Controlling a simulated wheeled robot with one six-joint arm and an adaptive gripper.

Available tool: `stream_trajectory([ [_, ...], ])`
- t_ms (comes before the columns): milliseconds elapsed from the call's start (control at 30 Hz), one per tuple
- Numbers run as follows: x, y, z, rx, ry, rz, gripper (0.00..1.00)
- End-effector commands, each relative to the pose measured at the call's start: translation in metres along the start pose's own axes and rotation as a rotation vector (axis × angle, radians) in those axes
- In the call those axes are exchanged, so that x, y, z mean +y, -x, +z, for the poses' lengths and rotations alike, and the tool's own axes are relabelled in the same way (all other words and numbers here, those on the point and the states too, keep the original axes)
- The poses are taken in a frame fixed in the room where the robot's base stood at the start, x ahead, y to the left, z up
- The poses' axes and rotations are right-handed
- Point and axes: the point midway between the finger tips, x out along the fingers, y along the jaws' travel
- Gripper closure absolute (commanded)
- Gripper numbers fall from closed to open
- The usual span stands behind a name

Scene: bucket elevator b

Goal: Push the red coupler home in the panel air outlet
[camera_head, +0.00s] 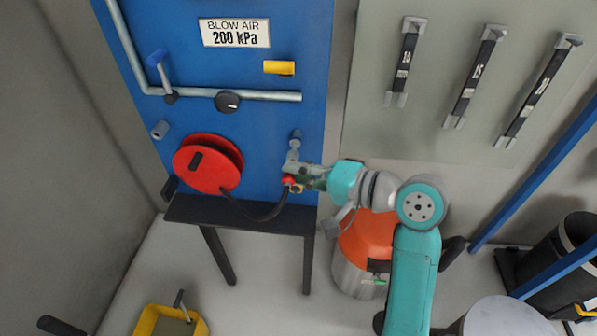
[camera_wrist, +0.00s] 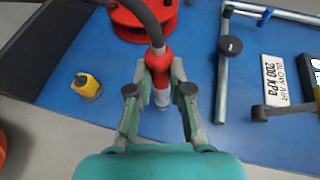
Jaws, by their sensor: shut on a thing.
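The red coupler (camera_wrist: 157,62) is between my gripper's fingers (camera_wrist: 160,92) in the wrist view, with the black hose (camera_wrist: 140,18) running from its back. A pale metal piece shows beyond it, close to the blue panel. I cannot tell whether this is the coupler's nose or the outlet, nor how far in the coupler sits. In the head view my gripper (camera_head: 292,178) is shut on the coupler (camera_head: 289,182) at the panel's lower right. A grey fitting (camera_head: 295,141), possibly the air outlet, shows just above my gripper there.
A red hose reel (camera_head: 203,164) is on the panel to the left, and the hose sags over a dark shelf (camera_head: 240,215). A small yellow fitting (camera_wrist: 86,86) is beside my gripper in the wrist view. An orange-topped drum (camera_head: 367,241) stands below my wrist.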

Motion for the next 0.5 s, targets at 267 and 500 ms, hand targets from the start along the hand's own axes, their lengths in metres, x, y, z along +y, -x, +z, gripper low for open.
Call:
stream_trajectory([
  [267, 0.0, -0.0015, -0.0036, 0.0, 0.0, 0.0, 1.0],
  [500, -0.0002, -0.0034, -0.0084, 0.0, 0.001, 0.0, 1.0],
])
